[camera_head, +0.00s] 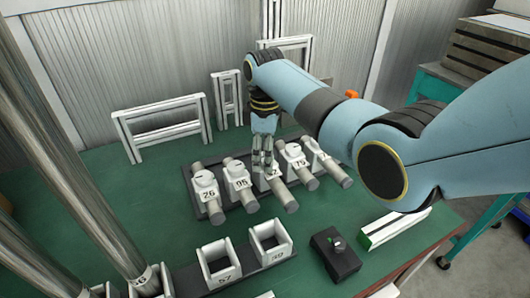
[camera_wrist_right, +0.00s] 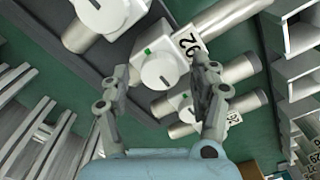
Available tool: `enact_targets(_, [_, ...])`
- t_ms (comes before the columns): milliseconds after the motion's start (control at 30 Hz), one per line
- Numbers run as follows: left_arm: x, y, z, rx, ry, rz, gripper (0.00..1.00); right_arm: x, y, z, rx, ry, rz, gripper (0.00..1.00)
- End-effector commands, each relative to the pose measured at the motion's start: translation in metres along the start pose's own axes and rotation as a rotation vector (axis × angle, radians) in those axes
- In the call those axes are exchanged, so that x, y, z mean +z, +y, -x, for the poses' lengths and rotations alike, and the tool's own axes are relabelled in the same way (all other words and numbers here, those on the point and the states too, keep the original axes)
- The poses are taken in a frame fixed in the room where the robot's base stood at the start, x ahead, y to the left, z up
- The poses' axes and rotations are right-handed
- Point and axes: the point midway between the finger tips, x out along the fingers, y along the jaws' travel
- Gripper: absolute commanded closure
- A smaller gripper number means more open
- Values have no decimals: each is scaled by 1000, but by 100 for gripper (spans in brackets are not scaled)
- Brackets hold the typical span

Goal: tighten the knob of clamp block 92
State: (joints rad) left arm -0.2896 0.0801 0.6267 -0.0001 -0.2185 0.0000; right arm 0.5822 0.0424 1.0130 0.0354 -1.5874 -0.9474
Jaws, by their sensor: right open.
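Clamp block 92 (camera_wrist_right: 188,45) is a white block on a dark rail, gripping a grey metal cylinder. My right gripper (camera_head: 263,153) is open and points down over this block. In the wrist view its fingertips (camera_wrist_right: 163,76) lie on either side of the knob; I cannot tell whether they touch it. My left gripper is not in view.
Clamp blocks 26 (camera_head: 207,192) and 95 (camera_head: 240,181) stand close on the left, and block 75 (camera_head: 297,162) on the right. White open holders (camera_head: 219,269) and a black box (camera_head: 335,258) are nearer. White frames (camera_head: 160,127) stand behind.

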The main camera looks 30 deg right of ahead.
Motion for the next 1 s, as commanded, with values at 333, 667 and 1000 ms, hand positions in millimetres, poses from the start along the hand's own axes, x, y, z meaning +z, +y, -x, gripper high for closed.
enact_targets(333, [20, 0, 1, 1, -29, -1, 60, 0, 0, 1, 0, 0, 0, 67])
enact_targets(667, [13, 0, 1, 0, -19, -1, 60, 0, 0, 1, -1, 0, -4, 93])
enact_targets(1000, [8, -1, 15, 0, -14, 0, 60, 0, 0, 3, -2, -1, -125, 93])
